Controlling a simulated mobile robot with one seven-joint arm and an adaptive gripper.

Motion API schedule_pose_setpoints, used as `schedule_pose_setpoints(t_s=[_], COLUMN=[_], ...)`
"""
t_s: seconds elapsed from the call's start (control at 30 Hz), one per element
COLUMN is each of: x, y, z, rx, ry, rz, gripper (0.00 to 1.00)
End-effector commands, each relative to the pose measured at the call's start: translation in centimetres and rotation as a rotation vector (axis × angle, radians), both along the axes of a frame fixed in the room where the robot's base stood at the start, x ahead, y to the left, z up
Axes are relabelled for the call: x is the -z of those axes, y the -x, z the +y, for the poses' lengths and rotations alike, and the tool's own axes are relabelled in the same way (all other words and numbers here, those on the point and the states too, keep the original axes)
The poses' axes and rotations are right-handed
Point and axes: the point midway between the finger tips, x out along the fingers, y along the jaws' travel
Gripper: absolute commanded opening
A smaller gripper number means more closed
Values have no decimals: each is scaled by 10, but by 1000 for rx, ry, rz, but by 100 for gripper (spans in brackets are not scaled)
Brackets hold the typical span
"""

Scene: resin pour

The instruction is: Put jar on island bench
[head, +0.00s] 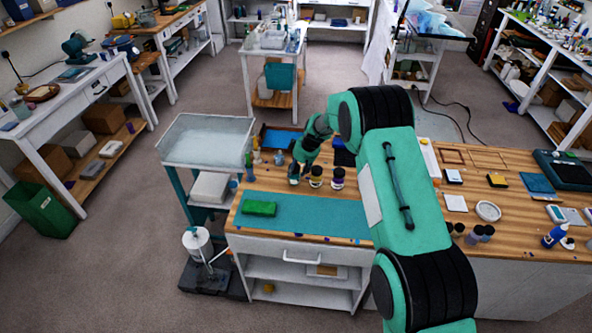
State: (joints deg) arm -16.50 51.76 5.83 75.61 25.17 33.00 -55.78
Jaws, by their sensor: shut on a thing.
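The wooden-topped island bench (400,222) stands in front of me in the head view. My gripper (300,169) is low over the bench, behind the teal mat, and shut on a small jar (293,180). The gripper hides most of this jar, and I cannot tell whether its base touches the bench top. A jar with a yellow band (316,177) stands upright just right of the gripper. A jar with a purple band (337,179) stands beside that one.
A teal mat (310,217) with a green block (259,208) covers the bench's front left. A grey tray-topped cart (208,140) stands at the left. Small bottles (249,172) stand left of the gripper. Frames, a white ring (488,211) and dark jars (473,236) occupy the right side.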

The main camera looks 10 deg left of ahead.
Motion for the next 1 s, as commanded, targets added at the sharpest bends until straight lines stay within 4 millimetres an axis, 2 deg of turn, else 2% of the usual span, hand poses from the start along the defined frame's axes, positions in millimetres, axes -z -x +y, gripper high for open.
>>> schedule_pose_setpoints(t_s=[0.07,0.1,0.13,0.67,1.0], x=[2,3,2,-2,-33], y=[0,0,0,0,7], z=[0,0,0,0,-11], rx=[0,0,0,0,1], ry=[0,0,0,0,0], rz=[0,0,0,0,-1], gripper=[17,47,53,54,54])
